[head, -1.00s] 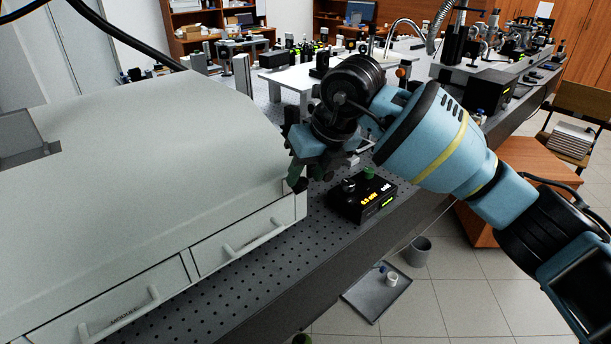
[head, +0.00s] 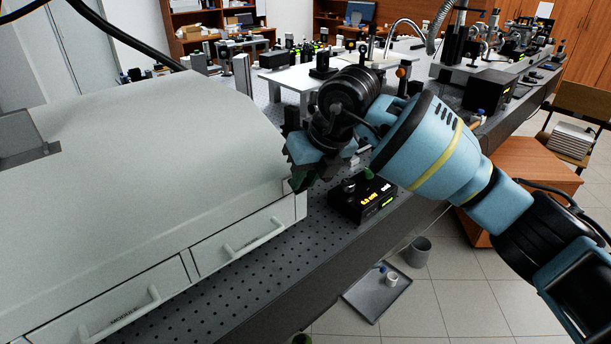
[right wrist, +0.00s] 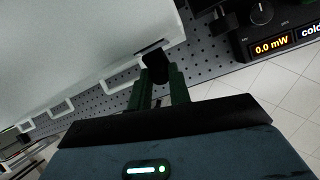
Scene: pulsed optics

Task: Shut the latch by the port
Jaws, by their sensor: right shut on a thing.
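My right gripper (head: 298,182) is at the right end of the big pale grey housing, beside its near corner. In the right wrist view, its dark green fingers (right wrist: 160,88) are shut on a small black piece (right wrist: 156,67) by the housing's side, which looks like the latch. The port cannot be made out. My left gripper is not in view.
The pale housing (head: 150,130) with handled drawers (head: 240,240) fills the left. A black power meter (head: 362,198) with lit displays stands on the perforated bench (head: 235,290), just right of the gripper. A grey tray (head: 365,305) lies on the floor.

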